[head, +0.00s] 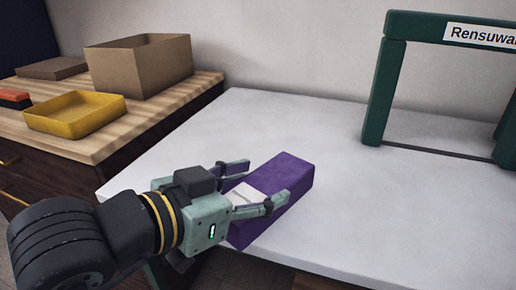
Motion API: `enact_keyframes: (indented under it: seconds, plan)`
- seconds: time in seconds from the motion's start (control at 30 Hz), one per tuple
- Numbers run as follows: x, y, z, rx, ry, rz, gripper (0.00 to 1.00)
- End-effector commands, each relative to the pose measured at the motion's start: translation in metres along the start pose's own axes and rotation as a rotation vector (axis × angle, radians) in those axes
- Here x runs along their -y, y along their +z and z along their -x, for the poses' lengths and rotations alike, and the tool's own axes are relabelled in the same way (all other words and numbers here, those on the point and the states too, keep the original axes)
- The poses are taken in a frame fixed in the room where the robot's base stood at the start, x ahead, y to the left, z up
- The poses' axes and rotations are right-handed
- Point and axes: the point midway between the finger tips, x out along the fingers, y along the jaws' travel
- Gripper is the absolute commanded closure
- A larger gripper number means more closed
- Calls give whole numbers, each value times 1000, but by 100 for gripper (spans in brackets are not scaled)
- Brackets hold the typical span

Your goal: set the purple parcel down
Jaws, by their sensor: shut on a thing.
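The purple parcel (290,172) is a long box with a pale label (248,195) on its top. It is at the front left part of the white table (345,215), in the head view. My gripper (260,183) comes from the left and is shut on the parcel, with one finger on the far side and one on the near side. The parcel looks level and at or very close to the tabletop; I cannot tell whether it touches. My gripper hides part of its near end.
A dark green frame (384,90) with a sign reading "Rensuwa…" (482,35) stands at the right back of the table. The wooden counter (130,126) at left holds a cardboard box (147,72), a yellow tray (75,121) and other items. The table's middle is clear.

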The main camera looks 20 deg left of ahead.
Motion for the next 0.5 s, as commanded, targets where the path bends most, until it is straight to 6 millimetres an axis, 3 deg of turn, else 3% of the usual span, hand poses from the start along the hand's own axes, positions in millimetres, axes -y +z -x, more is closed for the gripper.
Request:
enact_keyframes:
  seconds: [0.03, 0.17, 0.2, 0.5]
  plan:
    - [8, -9, -2, -2, 4, 10, 83]
    - [36, -4, -23, 0, 4, 6, 83]
    - [39, -13, -19, -2, -1, 10, 83]
    - [54, -12, -24, 0, -6, 12, 83]
